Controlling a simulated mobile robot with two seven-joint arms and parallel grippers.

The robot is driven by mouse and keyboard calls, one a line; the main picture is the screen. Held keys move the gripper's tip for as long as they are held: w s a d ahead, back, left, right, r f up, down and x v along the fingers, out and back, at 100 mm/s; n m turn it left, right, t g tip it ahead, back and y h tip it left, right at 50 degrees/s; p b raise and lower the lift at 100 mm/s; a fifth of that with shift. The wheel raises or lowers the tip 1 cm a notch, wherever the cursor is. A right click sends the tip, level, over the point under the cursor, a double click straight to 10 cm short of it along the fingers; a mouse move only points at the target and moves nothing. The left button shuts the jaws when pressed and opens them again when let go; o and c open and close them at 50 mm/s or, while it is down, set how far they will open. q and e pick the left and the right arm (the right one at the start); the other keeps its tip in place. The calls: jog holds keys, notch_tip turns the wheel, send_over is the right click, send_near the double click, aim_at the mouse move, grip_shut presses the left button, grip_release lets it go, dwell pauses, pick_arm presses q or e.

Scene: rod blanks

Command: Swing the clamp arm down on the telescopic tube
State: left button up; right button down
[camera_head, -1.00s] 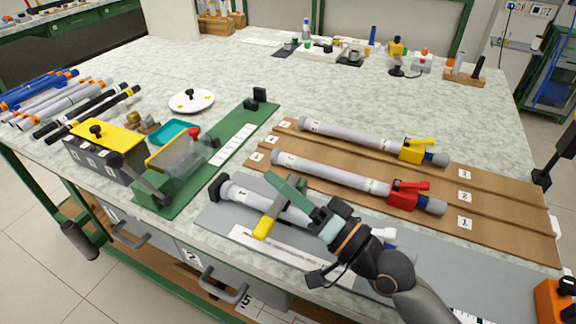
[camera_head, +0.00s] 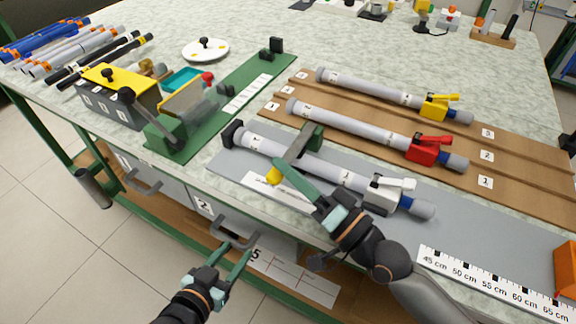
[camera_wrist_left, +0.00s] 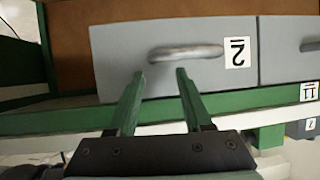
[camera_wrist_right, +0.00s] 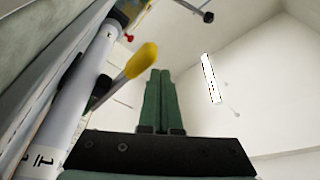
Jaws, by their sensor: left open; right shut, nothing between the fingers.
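The telescopic tube (camera_head: 335,172), pale grey with a white lever clamp (camera_head: 384,192), lies on the grey mat. The clamp arm (camera_head: 297,150) is a grey bar from a green post (camera_head: 313,135), crossing above the tube to a yellow tip (camera_head: 273,175). Its yellow tip also shows in the right wrist view (camera_wrist_right: 142,60), beside the tube (camera_wrist_right: 75,95). I cannot tell whether the arm touches the tube. My right gripper (camera_head: 279,165) is shut and empty, its fingertips close to the yellow tip. My left gripper (camera_head: 232,250) is open and empty before the table front.
A drawer handle (camera_head: 234,232) is near my left gripper, also in the left wrist view (camera_wrist_left: 187,52). Tubes with red (camera_head: 428,150) and yellow clamps (camera_head: 440,106) lie on the brown board behind. A green fixture (camera_head: 165,135) stands to the left.

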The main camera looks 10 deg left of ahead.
pick_arm(q)
jog(key=shift+r, duration=0.15)
dwell(0.3)
pick_arm(e)
jog(key=shift+r, duration=0.2)
notch_tip(320, 180, up, 4)
jog(key=p, duration=0.4)
jog(key=s+d+f, duration=0.1)
jog(key=d, duration=0.1)
jog(key=s+d+f+b, duration=0.1)
jog(key=d, duration=0.2)
jog(key=s+d+f+b, duration=0.1)
jog(key=d, duration=0.1)
jog(key=shift+d+f, duration=0.25)
pick_arm(q)
jog(key=s+f+g, duration=0.3)
jog(key=s+f, duration=0.2)
jog(key=f, duration=0.1)
jog(key=shift+s+d+f+n, duration=0.2)
jog(key=shift+s+d+n, duration=0.15)
jog(key=shift+d+n, duration=0.1)
pick_arm(e)
jog(key=shift+s+d+f, duration=0.1)
jog(key=shift+s+d, duration=0.25)
jog(key=shift+d, duration=0.25)
